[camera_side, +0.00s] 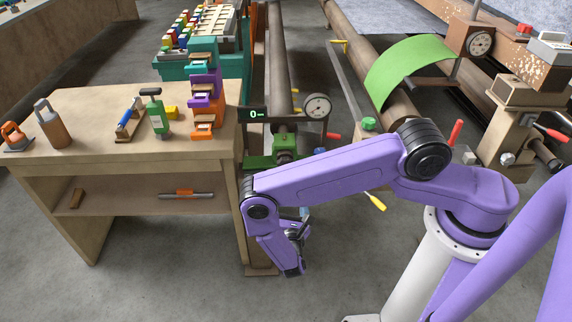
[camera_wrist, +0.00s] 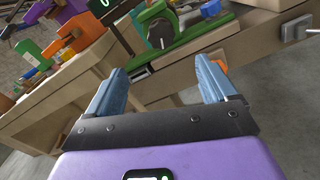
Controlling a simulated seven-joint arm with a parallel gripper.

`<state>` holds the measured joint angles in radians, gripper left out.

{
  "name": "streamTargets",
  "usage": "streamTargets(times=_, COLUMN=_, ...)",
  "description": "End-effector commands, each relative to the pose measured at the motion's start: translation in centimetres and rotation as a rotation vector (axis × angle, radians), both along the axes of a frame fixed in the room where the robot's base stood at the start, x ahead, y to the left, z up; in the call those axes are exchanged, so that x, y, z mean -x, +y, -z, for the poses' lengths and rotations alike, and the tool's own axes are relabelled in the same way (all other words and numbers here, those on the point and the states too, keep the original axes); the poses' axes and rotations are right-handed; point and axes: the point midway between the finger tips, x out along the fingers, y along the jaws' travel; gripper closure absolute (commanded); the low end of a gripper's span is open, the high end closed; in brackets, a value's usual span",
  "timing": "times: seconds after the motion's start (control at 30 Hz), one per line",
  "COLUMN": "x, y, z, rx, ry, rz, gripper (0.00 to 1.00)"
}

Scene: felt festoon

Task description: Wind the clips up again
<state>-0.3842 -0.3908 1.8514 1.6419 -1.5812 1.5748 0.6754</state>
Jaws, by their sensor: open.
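My gripper (camera_side: 297,235) hangs low beside the bench's right end, below the green winder-like device, in the side view. In the wrist view my gripper (camera_wrist: 160,70) has its two blue fingers spread wide with nothing between them but the bench edge and floor behind. Teal, purple and orange clip-like pieces (camera_side: 205,88) stand stacked at the bench's right edge; similar orange and purple pieces (camera_wrist: 68,38) show at left in the wrist view. I cannot tell for sure which pieces are the clips. The green device (camera_side: 270,152) also shows ahead of the fingers (camera_wrist: 172,42).
A green felt sheet (camera_side: 405,70) drapes over a roller. Floor at front is clear.

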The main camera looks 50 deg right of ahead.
Motion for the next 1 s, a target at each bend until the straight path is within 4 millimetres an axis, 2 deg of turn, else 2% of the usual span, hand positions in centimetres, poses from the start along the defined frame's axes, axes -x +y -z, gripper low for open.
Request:
streamTargets(times=0.27, x=-1.7, y=-1.8, z=0.3, rx=-0.001, ry=0.000, rz=0.007, gripper=0.15)
streamTargets(times=0.8, x=-8.8, y=-8.9, z=0.2, rx=-0.002, ry=-0.003, rz=0.007, gripper=0.15)
streamTargets(times=1.0, x=-11.0, y=-11.1, z=0.2, rx=-0.002, ry=-0.003, rz=0.004, gripper=0.15)
